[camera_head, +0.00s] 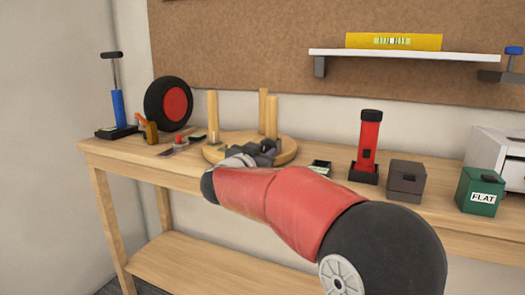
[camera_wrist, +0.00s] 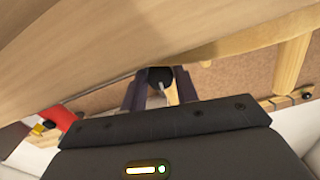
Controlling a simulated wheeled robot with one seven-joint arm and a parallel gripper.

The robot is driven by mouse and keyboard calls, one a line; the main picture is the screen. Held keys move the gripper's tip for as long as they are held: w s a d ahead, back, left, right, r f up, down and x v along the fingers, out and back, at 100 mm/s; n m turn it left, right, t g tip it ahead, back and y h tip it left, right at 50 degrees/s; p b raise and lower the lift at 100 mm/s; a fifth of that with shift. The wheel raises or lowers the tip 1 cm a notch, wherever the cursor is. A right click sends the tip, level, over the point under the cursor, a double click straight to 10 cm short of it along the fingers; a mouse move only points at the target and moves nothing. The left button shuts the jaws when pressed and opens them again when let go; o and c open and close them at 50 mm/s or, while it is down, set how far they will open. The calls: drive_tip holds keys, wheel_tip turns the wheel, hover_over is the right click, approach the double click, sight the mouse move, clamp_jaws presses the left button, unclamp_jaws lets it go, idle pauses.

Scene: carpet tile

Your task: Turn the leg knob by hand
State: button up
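A round wooden seat (camera_head: 285,153) lies on the workbench with several wooden legs (camera_head: 213,112) pointing up. My gripper (camera_head: 264,150) is at the front of the seat, among the legs. In the wrist view, a small dark round knob (camera_wrist: 160,77) sits between the two fingertips of my gripper (camera_wrist: 161,85). The fingers are apart with the knob between them; whether they press on it is not clear. A leg (camera_wrist: 290,62) shows at the right of the wrist view. My arm hides part of the seat and bench in the head view.
The workbench (camera_head: 330,183) also holds a blue pump (camera_head: 117,105), a black-and-red wheel (camera_head: 170,104), a red flashlight (camera_head: 369,140), a dark box (camera_head: 405,182) and a green box labelled FLAT (camera_head: 480,192). A shelf (camera_head: 400,54) with a yellow level (camera_head: 393,41) is above.

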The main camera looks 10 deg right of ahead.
drive_tip(key=o, duration=0.4)
drive_tip(key=v, duration=0.8)
